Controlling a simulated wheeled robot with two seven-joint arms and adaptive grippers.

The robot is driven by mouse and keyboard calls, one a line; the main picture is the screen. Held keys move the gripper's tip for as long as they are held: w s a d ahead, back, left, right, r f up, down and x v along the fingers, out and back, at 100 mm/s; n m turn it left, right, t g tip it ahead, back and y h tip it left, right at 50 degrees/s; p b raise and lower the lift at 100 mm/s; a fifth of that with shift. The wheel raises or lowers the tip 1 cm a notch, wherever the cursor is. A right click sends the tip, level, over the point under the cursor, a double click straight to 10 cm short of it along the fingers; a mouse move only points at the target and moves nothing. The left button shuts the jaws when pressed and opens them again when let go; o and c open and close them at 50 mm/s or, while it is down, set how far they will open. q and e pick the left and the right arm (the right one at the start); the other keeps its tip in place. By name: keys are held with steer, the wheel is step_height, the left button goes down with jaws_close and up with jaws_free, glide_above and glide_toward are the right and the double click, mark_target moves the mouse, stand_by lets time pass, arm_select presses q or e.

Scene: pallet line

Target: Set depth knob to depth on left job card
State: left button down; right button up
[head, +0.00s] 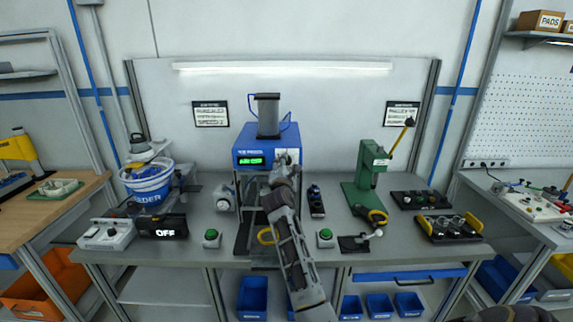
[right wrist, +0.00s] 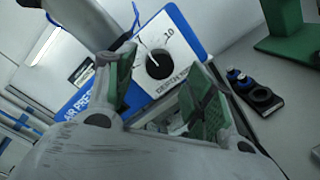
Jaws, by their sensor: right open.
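The blue press (head: 262,148) stands at the middle of the bench with a lit green display. The depth knob (right wrist: 159,66) is a round black dial with a white pointer line on the press's white-and-blue panel, seen in the right wrist view; a "10" mark shows beside it. In the head view my gripper hides it. My right gripper (head: 285,165) is open at the press's front right; its green-padded fingers (right wrist: 165,92) are on either side of the knob, with no clear contact. The left job card (head: 210,114) hangs on the back wall, its text too small to read. My left gripper is out of view.
A second card (head: 402,114) hangs at the right. A green lever press (head: 371,172) stands right of the blue press, and a dark block (head: 316,202) lies between them. A bucket feeder (head: 148,183) and an OFF box (head: 163,228) are at the left.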

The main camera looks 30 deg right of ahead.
mark_target(287, 161)
steer(key=shift+x, duration=1.15)
steer(key=c, duration=1)
steer(key=shift+m, duration=0.5)
steer(key=m+p, duration=0.1)
steer(key=m, duration=0.4)
steer(key=shift+y, duration=0.3)
steer(key=m, duration=0.5)
steer(key=shift+y, duration=0.3)
